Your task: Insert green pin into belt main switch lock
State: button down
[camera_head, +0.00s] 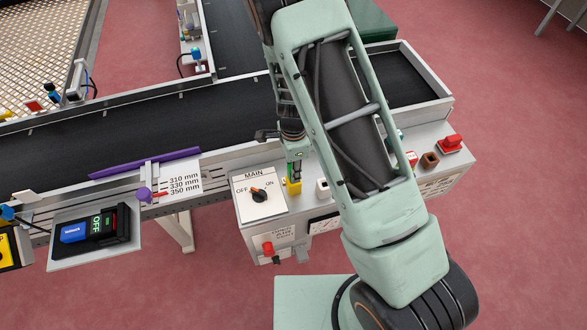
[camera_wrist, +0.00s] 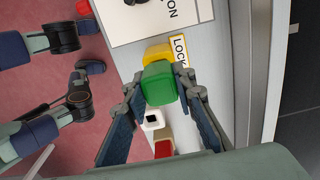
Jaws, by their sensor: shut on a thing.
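My gripper (camera_wrist: 158,86) is shut on the green pin (camera_wrist: 159,82), with one finger on each side of it. The pin's green block hides part of the yellow lock (camera_wrist: 156,53), which shows beyond it beside a LOCK label (camera_wrist: 180,52). In the head view my gripper (camera_head: 294,165) points down with the green pin (camera_head: 291,170) right over the yellow lock (camera_head: 293,187). I cannot tell whether the pin's lower end is inside the lock. The main switch (camera_head: 259,195) sits on its white panel just left of the lock, its knob tilted.
A white socket (camera_head: 322,187) stands right of the lock on the same box. A red button (camera_head: 451,143) and a brown socket (camera_head: 430,159) are farther right. The dark conveyor belt (camera_head: 150,125) and its metal rail run behind. A control box (camera_head: 95,228) is at the left.

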jog(key=shift+f+b, duration=0.75)
jog(key=shift+f, duration=0.35)
jog(key=c, duration=1.5)
grip_release()
jog(key=shift+c, duration=0.2)
notch_tip(320, 180, up, 12)
jog(key=shift+r, duration=0.1)
